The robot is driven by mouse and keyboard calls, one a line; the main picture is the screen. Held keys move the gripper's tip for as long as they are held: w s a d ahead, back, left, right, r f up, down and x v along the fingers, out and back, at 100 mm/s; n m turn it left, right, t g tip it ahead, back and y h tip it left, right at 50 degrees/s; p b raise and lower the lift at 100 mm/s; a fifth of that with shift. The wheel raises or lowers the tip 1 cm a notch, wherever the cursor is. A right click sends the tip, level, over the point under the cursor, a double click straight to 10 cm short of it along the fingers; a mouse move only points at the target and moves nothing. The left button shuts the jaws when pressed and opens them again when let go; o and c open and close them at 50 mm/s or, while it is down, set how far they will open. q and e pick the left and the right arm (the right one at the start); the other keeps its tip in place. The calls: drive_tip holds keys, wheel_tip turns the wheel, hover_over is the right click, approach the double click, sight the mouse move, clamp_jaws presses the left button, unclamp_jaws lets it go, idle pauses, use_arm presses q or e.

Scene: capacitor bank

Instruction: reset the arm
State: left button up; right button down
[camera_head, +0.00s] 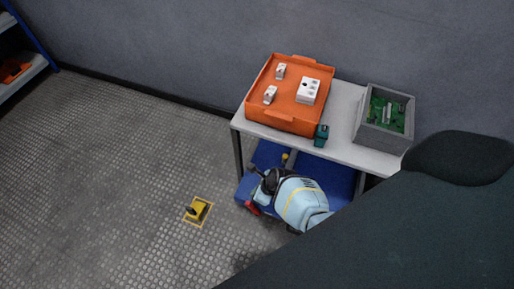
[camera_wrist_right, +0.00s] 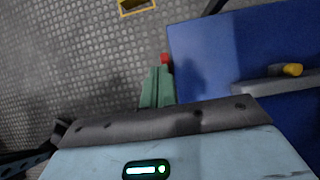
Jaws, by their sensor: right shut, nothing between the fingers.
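My right arm's light blue wrist (camera_head: 300,198) hangs in front of the table, over a blue surface below the tabletop. My right gripper (camera_wrist_right: 158,88) is shut and empty, its green fingers together in the wrist view. In the head view the gripper (camera_head: 257,196) is partly hidden by the wrist. A small red part (camera_wrist_right: 165,58) shows by the fingertips; I cannot tell whether they touch. My left gripper is not in view.
A white table (camera_head: 345,128) bears an orange tray (camera_head: 285,112) with white parts, a teal block (camera_head: 321,135) and a grey box (camera_head: 384,135) with a green board. Blue surface (camera_wrist_right: 210,55) lies below. Floor further left is clear.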

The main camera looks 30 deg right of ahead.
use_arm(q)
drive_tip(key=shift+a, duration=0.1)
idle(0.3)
